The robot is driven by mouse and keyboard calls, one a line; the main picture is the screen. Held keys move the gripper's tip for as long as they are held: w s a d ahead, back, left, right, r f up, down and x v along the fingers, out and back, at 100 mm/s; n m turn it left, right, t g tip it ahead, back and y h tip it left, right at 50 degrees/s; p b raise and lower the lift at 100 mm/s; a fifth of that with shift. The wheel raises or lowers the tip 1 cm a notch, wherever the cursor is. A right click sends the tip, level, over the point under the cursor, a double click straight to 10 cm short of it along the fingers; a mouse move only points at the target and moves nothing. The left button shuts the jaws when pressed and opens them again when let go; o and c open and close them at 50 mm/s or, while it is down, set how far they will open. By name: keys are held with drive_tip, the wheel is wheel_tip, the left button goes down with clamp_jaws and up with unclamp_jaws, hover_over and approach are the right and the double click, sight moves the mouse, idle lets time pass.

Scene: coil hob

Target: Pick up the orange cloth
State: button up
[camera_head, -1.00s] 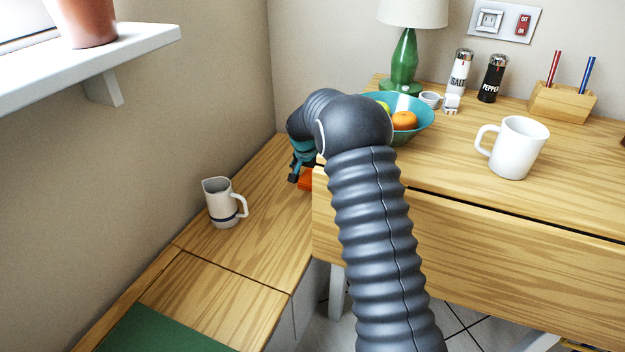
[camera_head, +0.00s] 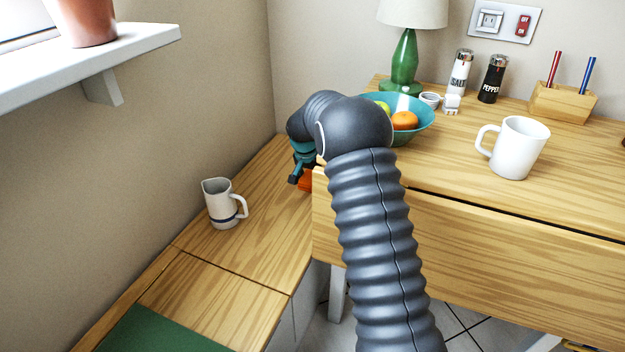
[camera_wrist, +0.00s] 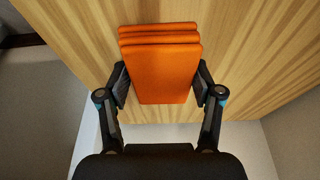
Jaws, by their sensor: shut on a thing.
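The orange cloth (camera_wrist: 160,72) is a folded stack with several layers showing at its far edge. In the wrist view it lies between the two fingers of my gripper (camera_wrist: 161,88), which press against its left and right sides. In the head view only a small orange corner of the cloth (camera_head: 305,182) shows beside my gripper (camera_head: 297,178); my arm and the table edge hide the rest. I cannot tell whether the cloth is clear of the wooden counter or still resting on it.
A white jug (camera_head: 222,204) stands on the lower counter (camera_head: 262,215), left of my gripper. The higher table (camera_head: 460,172) is close to my arm on the right, with a teal fruit bowl (camera_head: 421,124) and a white mug (camera_head: 518,148). The counter between jug and cloth is clear.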

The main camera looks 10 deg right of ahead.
drive_tip(key=shift+r+p, duration=0.35)
drive_tip(key=shift+r, duration=0.15)
wheel_tip(320, 180, up, 10)
drive_tip(key=shift+f, duration=0.25)
